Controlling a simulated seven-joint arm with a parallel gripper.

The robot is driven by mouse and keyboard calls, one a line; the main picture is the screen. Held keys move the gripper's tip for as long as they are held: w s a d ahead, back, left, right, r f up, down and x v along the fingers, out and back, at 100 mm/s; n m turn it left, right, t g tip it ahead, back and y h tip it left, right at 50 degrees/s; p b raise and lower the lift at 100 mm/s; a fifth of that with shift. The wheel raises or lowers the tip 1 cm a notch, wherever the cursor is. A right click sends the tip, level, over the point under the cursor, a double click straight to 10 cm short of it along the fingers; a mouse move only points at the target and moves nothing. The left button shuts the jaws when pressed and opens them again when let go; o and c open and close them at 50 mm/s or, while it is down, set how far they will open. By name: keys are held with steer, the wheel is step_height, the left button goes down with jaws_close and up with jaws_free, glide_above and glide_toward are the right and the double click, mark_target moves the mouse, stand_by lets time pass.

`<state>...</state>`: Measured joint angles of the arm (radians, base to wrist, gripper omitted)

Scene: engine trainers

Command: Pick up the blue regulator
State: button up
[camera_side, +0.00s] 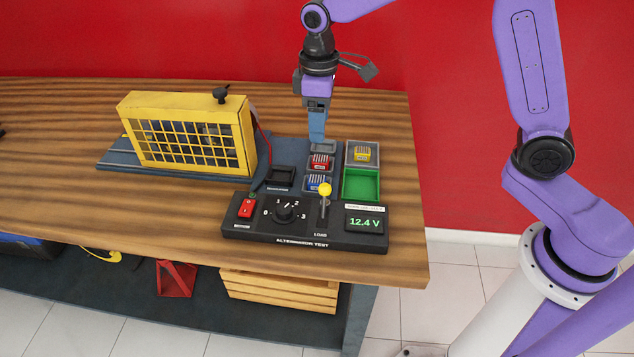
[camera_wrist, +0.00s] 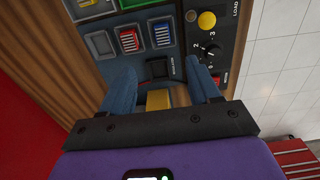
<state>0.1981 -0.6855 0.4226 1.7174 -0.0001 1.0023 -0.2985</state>
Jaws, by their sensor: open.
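The blue regulator (camera_side: 318,182) is a small finned block in a grey slot just behind the test panel. In the wrist view the blue regulator (camera_wrist: 161,34) lies ahead of the fingertips, beside the red regulator (camera_wrist: 129,41). The red regulator (camera_side: 320,161) sits in the slot behind the blue one in the side view. My gripper (camera_side: 317,139) points down above the back of the slot row, behind the blue regulator and apart from it. In the wrist view my gripper (camera_wrist: 160,68) has its fingers spread with nothing held between them.
The alternator test panel (camera_side: 305,222) with a yellow-knobbed lever (camera_side: 324,190) stands in front of the slots. A black socket (camera_side: 280,177) is to their left. A yellow regulator (camera_side: 362,153) and an empty green tray (camera_side: 362,184) are right. A yellow cage (camera_side: 188,133) stands left.

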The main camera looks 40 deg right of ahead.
glide_above(317, 178)
steer(key=f, duration=0.8)
steer(key=shift+d+f, duration=0.25)
steer(key=shift+f, duration=0.05)
steer(key=shift+a+f, duration=0.15)
steer(key=shift+f, duration=1.25)
steer(key=shift+a+f, duration=0.1)
steer(key=shift+f, duration=1.3)
jaws_close()
